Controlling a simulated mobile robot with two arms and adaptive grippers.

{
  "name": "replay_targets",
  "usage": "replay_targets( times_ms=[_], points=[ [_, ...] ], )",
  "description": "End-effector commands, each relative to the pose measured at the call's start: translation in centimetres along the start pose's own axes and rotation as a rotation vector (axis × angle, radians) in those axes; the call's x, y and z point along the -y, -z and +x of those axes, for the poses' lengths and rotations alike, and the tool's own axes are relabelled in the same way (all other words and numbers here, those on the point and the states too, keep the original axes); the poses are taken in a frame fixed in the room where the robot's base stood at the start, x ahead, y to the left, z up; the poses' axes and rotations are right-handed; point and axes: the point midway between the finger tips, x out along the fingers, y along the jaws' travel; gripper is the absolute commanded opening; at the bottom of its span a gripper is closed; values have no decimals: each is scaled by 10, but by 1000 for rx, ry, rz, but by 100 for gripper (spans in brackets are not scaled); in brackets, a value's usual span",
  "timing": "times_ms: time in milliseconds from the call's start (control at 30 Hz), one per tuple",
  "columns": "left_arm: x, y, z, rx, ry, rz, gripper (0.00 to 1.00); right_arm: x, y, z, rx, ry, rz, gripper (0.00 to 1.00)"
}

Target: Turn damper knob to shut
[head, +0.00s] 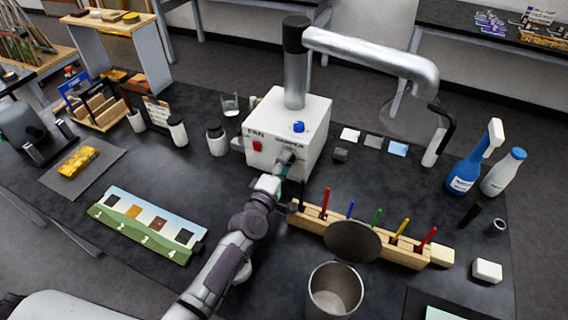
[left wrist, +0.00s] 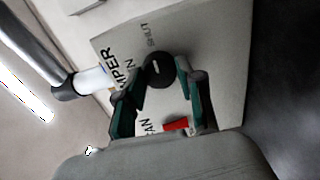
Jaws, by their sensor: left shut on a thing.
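The white fan box (head: 262,122) stands on the dark bench, with a hose arm rising from its top. My left gripper (head: 287,163) is at its front face, covering the damper knob in the head view. In the left wrist view the black round damper knob (left wrist: 158,70), with a short white mark, sits between the fingertips of my left gripper (left wrist: 162,75), which is shut on it. The SHUT label (left wrist: 147,36) and part of the DAMPER lettering show beside it. Which label the mark points to is unclear. My right gripper is in neither view.
A red switch (head: 257,146) is on the box front; a blue button (head: 298,127) is on top. A wooden rack (head: 312,222) with coloured sticks and a metal pot (head: 335,289) stand right of my left arm. A numbered sample board (head: 148,224) lies to its left.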

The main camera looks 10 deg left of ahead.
Motion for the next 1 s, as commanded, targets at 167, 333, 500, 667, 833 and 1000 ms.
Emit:
replay_targets(
  times_ms=[167,333,500,667,833,1000],
  points=[
    [1,0,0,1,2,8,3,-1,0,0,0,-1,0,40],
    [1,0,0,1,3,8,3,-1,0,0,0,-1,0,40],
    [1,0,0,1,2,7,59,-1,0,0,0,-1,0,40],
    [1,0,0,1,1,6,63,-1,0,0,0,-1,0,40],
    [1,0,-1,0,1,5,63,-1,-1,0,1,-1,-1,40],
    [2,0,-19,0,3,5,63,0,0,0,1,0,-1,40]
  ],
)
